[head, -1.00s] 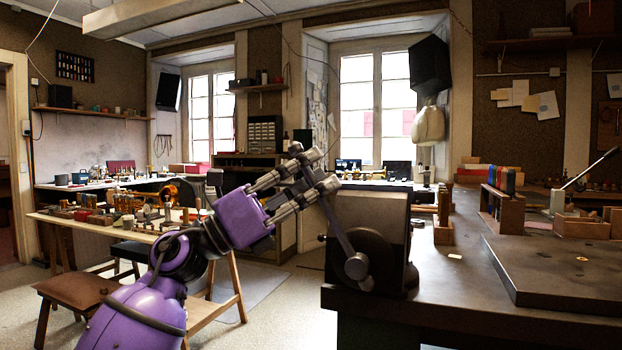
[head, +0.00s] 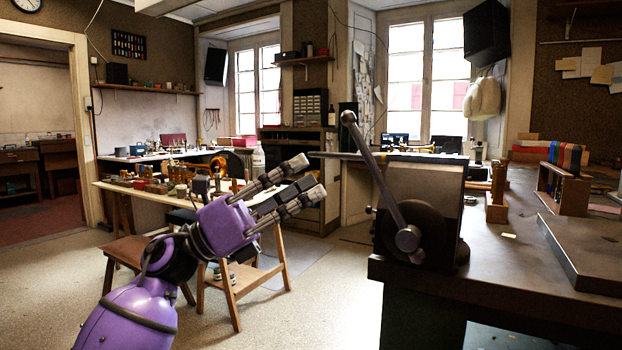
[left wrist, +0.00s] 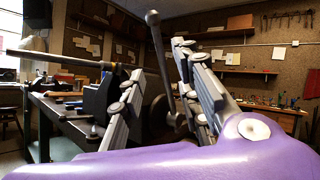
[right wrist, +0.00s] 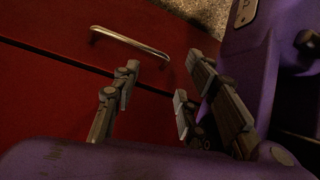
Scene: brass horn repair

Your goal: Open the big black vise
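The big black vise (head: 425,190) stands at the left end of the dark workbench. Its long lever handle (head: 376,178) leans up and left from the hub to a ball end. My left gripper (head: 309,178) is open and empty, left of the handle and apart from it in the head view. In the left wrist view, the handle (left wrist: 157,50) shows beyond and between the spread fingers of this gripper (left wrist: 160,65). The jaw gap cannot be made out. My right gripper (right wrist: 155,85) is open and empty, facing red panels.
A long dark bar (head: 335,155) juts left from the top of the vise; it also shows in the left wrist view (left wrist: 65,59). The bench (head: 510,265) carries a dark plate (head: 590,250) and wooden racks. A low table and stool stand at left, with open floor between.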

